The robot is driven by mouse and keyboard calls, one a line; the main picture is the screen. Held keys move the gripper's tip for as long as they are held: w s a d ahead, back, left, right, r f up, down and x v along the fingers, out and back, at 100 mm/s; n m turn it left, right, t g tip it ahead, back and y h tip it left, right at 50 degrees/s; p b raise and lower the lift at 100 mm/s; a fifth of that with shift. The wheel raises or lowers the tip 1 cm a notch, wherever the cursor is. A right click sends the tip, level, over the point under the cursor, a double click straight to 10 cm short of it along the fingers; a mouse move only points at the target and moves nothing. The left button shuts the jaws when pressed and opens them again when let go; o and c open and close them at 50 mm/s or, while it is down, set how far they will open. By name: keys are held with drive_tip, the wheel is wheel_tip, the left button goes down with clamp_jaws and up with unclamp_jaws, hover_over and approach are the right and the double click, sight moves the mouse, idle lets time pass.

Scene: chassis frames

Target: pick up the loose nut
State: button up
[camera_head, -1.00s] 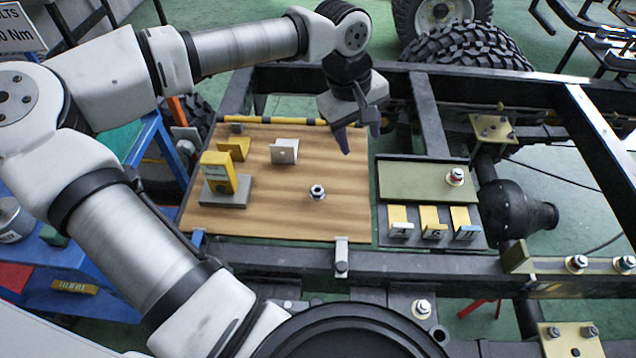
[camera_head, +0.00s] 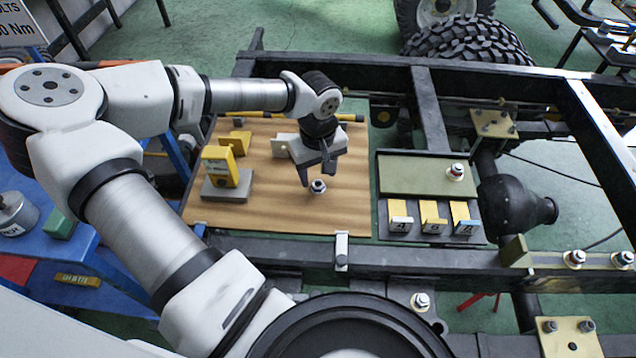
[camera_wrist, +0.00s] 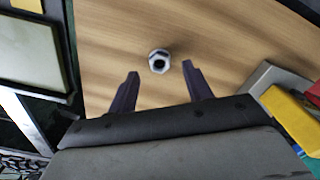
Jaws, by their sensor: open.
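The loose nut (camera_head: 318,186) is a small silver hex nut lying on the wooden board (camera_head: 270,217). In the wrist view the nut (camera_wrist: 159,61) lies beyond the fingertips, roughly centred between them, with its dark hole showing. My gripper (camera_head: 316,181) is over the board, its fingers pointing down close to the nut. In the wrist view my gripper (camera_wrist: 161,68) is open, with a finger to each side and nothing between them. The nut is apart from both fingers.
A yellow block on a grey base (camera_head: 226,190) stands left on the board, with a small yellow bracket (camera_head: 236,142) behind. A grey bracket (camera_head: 281,146) is partly behind my gripper.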

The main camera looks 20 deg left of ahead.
sight(318, 180)
drive_tip(key=shift+f, duration=1.55)
drive_tip(key=shift+c, duration=0.4)
drive_tip(key=c, duration=0.9)
drive_tip(key=shift+r, duration=0.1)
